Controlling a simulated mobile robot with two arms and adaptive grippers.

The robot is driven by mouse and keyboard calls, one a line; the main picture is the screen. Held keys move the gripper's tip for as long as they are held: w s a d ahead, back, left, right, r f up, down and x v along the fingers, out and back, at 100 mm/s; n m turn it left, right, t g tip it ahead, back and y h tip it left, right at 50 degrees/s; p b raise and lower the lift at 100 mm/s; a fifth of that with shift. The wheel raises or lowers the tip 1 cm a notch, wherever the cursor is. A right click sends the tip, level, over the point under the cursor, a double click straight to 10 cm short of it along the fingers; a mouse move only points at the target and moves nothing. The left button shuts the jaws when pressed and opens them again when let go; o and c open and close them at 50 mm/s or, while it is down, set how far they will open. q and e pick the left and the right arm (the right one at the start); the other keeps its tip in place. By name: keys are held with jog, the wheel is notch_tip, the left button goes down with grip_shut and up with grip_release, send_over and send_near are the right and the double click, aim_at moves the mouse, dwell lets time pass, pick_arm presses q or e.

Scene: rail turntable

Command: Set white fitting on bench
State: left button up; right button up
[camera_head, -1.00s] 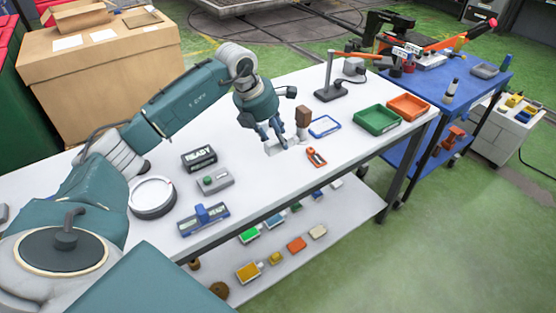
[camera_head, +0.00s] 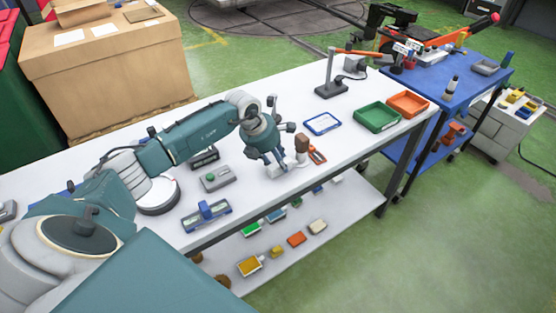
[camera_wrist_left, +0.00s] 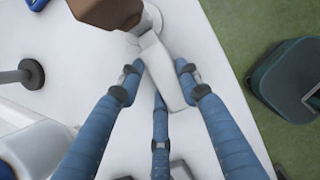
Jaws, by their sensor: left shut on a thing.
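I cannot tell whether the fitting touches the bench top. My right gripper is not in view.
A red-orange tool (camera_head: 317,155) lies just right of the fitting. A blue-rimmed tray (camera_head: 322,124), a green bin (camera_head: 376,117) and an orange bin (camera_head: 408,104) stand farther right. A grey box (camera_head: 215,180) and a blue-handled block (camera_head: 207,215) stand to the left.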

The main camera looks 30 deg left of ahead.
pick_arm(q)
jog(key=o, duration=1.3)
jog(key=shift+c, duration=0.2)
jog(key=shift+r, duration=0.15)
jog(key=shift+s+a+r, duration=0.1)
jog(key=shift+a+r, duration=0.05)
jog(key=shift+r, duration=0.15)
jog(key=b+v, duration=0.4)
jog(key=v, duration=0.7)
jog(key=shift+s, duration=0.2)
